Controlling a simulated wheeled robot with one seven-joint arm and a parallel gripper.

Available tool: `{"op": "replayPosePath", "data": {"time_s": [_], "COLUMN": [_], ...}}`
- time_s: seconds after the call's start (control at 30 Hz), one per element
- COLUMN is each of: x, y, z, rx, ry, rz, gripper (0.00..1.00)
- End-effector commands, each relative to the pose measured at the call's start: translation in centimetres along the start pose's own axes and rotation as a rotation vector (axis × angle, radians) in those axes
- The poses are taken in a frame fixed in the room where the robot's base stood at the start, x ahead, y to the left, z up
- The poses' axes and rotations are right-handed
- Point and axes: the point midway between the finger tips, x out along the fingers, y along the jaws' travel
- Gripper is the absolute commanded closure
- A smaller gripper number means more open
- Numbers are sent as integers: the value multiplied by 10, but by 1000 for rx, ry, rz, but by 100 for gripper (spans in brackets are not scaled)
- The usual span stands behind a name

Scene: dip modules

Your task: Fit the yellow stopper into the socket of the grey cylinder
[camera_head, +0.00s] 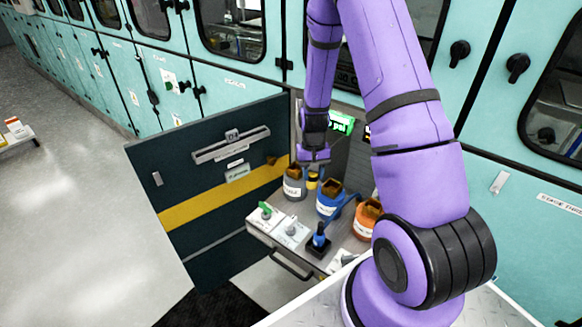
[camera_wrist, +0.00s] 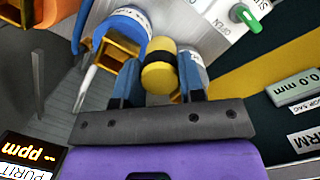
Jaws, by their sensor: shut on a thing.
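The yellow stopper (camera_wrist: 160,77) has a black band and sits between the two fingers of my gripper (camera_wrist: 160,88). In the head view, my gripper (camera_head: 313,160) points down, with the stopper (camera_head: 312,181) just below it. The grey cylinder (camera_head: 293,187) stands upright on the shelf at the left of the row, with a white label and a brownish square socket on top. The stopper appears right of that socket in the head view; I cannot tell the exact gap. In the wrist view, the grey cylinder is mostly hidden behind the stopper and fingers.
A blue cylinder (camera_head: 329,204) and an orange cylinder (camera_head: 366,222) stand to the right, both with square sockets. Switch plates (camera_head: 266,217) and a blue joystick (camera_head: 319,239) sit at the shelf's front. The open dark door (camera_head: 205,225) stands close on the left.

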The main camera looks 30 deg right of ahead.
Motion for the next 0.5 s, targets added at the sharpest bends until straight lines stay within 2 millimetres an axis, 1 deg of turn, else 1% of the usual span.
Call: {"op": "replayPosePath", "data": {"time_s": [0.03, 0.3, 0.4, 0.5], "x": [0, -4, -4, -5], "y": [-3, -20, -25, -28], "z": [-13, -73, -91, -105], "rx": [-1, -3, -3, -2], "ry": [2, 2, 1, 1], "rz": [0, 0, 0, 0], "gripper": [87, 87, 87, 87]}}
